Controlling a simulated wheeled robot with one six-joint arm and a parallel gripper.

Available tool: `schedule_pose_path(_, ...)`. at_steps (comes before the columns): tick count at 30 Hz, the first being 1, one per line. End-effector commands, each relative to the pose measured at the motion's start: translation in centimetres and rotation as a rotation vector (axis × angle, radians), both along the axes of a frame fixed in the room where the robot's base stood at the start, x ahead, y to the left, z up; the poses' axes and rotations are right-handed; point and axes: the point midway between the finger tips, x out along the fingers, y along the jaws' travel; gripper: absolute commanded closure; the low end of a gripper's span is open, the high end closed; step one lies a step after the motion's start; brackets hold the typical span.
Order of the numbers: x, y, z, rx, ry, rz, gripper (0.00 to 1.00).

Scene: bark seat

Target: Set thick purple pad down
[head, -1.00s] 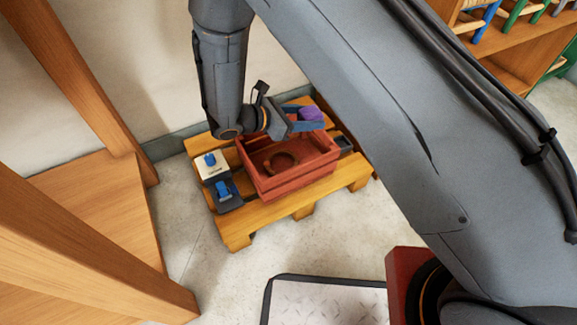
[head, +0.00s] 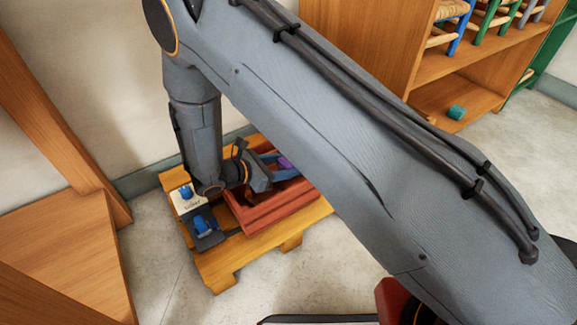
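The thick purple pad (head: 285,163) shows as a small purple patch between the fingers of my gripper (head: 280,168). The blue fingers close on its sides; my arm hides most of it. The gripper is over the red crate (head: 262,212), near its back. I cannot tell whether the pad touches anything below. The crate stands on a wooden pallet (head: 262,246), and its inside is mostly hidden by my arm.
A white card with a blue piece (head: 186,193) and a dark holder with a blue piece (head: 203,226) sit left of the crate. Wooden shelving (head: 440,90) with small chairs stands at the upper right; a teal object (head: 456,112) lies on it. Wooden furniture (head: 60,240) bounds the left.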

Motion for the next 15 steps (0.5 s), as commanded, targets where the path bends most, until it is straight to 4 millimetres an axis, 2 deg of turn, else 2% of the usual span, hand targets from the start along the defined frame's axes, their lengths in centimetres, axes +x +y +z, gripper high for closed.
schedule_pose_path(15, 0.0, 0.0, -1.1, 0.000, 0.000, 0.000, 0.78)
